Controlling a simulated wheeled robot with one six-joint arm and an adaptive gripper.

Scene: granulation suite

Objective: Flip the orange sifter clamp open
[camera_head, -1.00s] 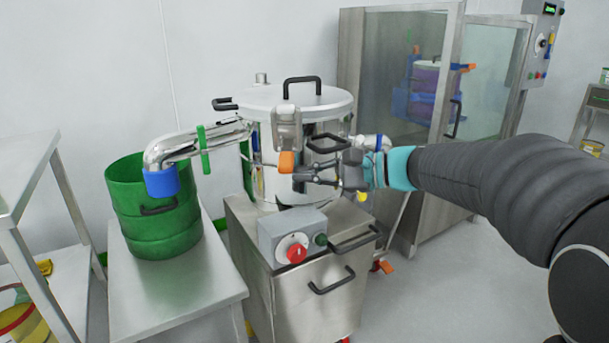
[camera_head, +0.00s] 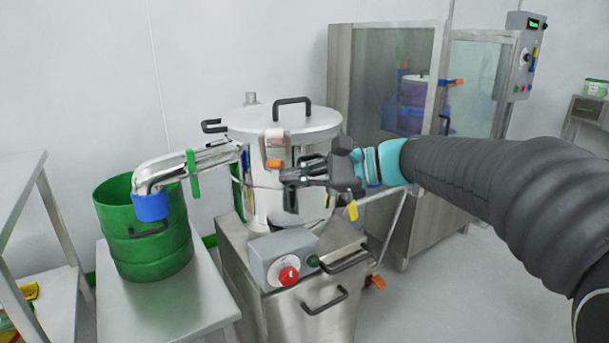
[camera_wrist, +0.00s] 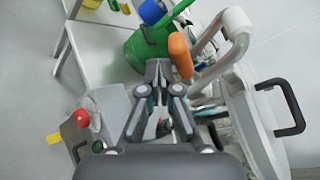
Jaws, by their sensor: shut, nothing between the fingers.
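The sifter (camera_head: 262,205) is a shiny drum with a flat lid and a black lid handle. Its clamp (camera_head: 275,143) is a grey lever at the lid's front edge with an orange tip (camera_head: 274,163). In the wrist view the clamp's silver bar (camera_wrist: 238,25) stands out from the lid, and the orange tip (camera_wrist: 180,55) is just right of my fingertips. My gripper (camera_head: 284,180) is shut and empty, just below and right of the orange tip. In the wrist view its fingertips (camera_wrist: 159,68) are together. I cannot tell whether they touch the tip.
A green drum (camera_head: 140,235) stands left on a steel table (camera_head: 185,300), under the blue-ended outlet pipe (camera_head: 160,170). A control box (camera_head: 285,258) with a red knob is below my gripper. A glass-doored steel cabinet (camera_head: 385,50) stands behind right. Open floor lies at the right.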

